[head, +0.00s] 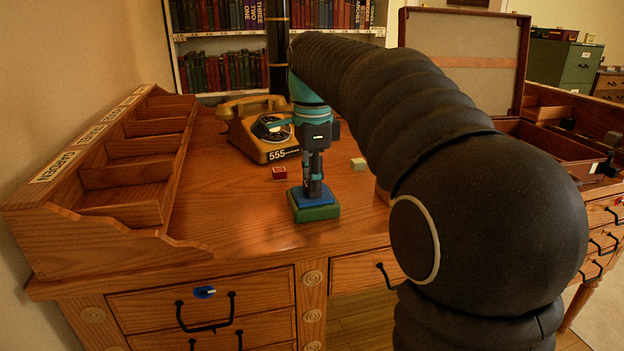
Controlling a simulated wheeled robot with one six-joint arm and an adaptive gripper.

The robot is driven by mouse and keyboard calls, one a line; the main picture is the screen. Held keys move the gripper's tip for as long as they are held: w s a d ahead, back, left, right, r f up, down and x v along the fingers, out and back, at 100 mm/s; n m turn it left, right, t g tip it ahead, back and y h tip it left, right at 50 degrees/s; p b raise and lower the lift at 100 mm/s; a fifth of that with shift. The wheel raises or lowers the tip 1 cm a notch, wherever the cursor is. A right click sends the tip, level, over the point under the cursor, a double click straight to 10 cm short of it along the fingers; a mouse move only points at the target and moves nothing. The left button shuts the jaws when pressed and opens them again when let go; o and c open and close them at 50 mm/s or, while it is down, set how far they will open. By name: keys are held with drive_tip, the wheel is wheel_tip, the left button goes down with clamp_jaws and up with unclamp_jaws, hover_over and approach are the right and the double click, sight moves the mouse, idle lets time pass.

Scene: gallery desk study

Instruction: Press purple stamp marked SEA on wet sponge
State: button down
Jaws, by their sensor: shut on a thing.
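My gripper (313,190) points straight down near the middle of the desk, over the front part of the top. It is shut on a small stamp, which its dark fingers almost wholly hide. I cannot make out the stamp's purple colour or the SEA mark. Below it is the sponge, a flat blue pad (328,198) on a green block (315,213). The fingertips are right at the blue top. I cannot tell whether the stamp touches it.
A red block (279,173) and a cream block (358,164) lie behind the sponge. A yellow telephone (262,150) stands farther back. A labelled wooden sorter (110,190) lines the left side. An open case (462,60) is at the right. The desk's left middle is clear.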

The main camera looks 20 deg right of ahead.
drive_tip(key=shift+f, duration=0.15)
wheel_tip(320, 180, up, 3)
drive_tip(key=p, duration=0.2)
drive_tip(key=shift+f+p, duration=0.1)
drive_tip(key=shift+p, duration=0.2)
drive_tip(key=shift+r, duration=2.2)
